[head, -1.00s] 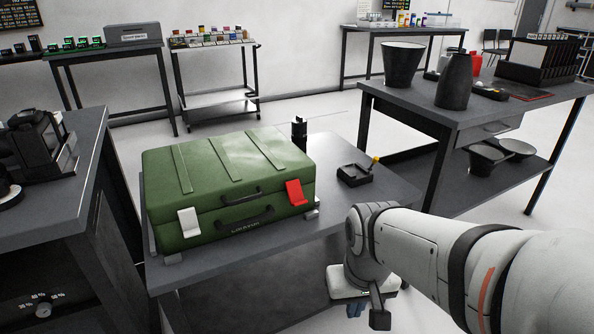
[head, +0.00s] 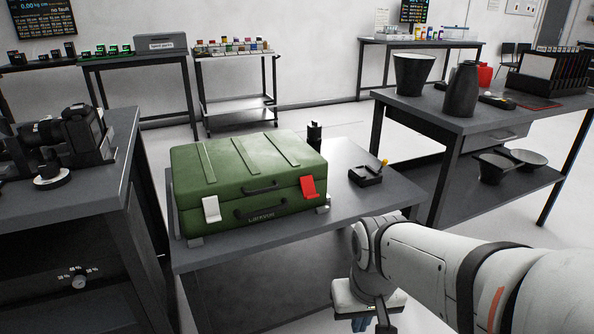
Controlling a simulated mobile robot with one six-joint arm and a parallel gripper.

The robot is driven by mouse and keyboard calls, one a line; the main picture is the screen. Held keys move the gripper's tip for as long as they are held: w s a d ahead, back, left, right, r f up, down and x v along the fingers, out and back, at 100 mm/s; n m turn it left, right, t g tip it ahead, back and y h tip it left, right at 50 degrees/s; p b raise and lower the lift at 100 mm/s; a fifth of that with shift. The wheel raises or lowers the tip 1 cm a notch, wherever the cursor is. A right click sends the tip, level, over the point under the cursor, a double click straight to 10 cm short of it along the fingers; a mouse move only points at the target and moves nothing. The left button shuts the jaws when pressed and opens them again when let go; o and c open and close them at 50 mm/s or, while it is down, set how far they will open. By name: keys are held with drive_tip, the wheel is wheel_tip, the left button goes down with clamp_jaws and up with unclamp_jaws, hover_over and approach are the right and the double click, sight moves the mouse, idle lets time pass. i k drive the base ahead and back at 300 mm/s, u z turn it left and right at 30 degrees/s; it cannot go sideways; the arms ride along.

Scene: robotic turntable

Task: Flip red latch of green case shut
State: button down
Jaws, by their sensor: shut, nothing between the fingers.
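The green case (head: 248,178) lies on a grey table, its lid down, with two dark handles on its front. The red latch (head: 310,188) is at the right of its front. Its upper part tilts outward from the case. A white latch (head: 211,208) is at the left of the front. My gripper (head: 362,322) hangs low at the table's front right, below the tabletop and well apart from the latch. Its fingers are small and partly cut off by the lower picture edge; it is shut and empty.
The grey table (head: 350,205) has bare room right of the case. A small black holder (head: 366,174) with a yellow tip and a black upright piece (head: 314,134) stand there. A bench with a camera (head: 70,135) is left; another with a dark flask (head: 461,85) is right.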

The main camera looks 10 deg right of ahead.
sight(308, 191)
drive_tip(key=u, duration=0.05)
drive_tip(key=i, duration=0.9)
drive_tip(key=z, duration=0.05)
